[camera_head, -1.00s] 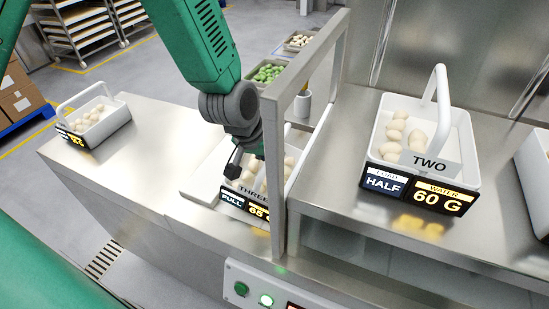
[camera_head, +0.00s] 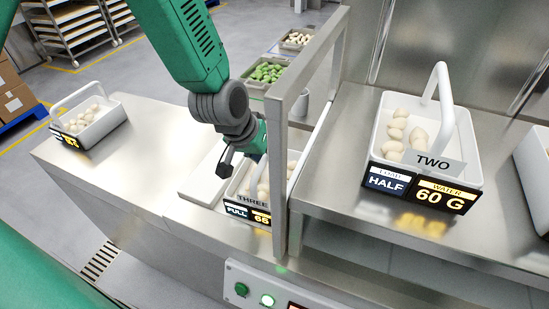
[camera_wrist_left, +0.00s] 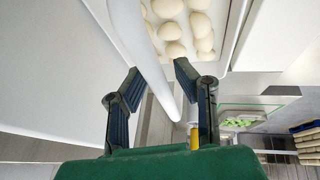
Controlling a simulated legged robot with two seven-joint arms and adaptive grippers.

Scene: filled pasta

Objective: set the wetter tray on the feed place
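Tray THREE (camera_head: 238,199), white with pale pasta, carries labels FULL and 65 and stands partly hidden behind the steel frame's post. Tray TWO (camera_head: 470,175), labelled HALF and 60 G, stands on the right counter with its handle upright. Another white tray (camera_head: 103,131) is at the far left; its label is too small to read. My left gripper (camera_head: 236,168) is at tray THREE. In the left wrist view my left gripper (camera_wrist_left: 155,85) has its fingers apart, with the white handle (camera_wrist_left: 147,62) passing between them. My right gripper is out of view.
A pale flat plate (camera_head: 204,175) lies left of tray THREE. The steel frame (camera_head: 279,180) stands close to my left gripper's right. Part of another tray (camera_head: 535,185) shows at the right edge. The left counter (camera_head: 150,145) has clear room.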

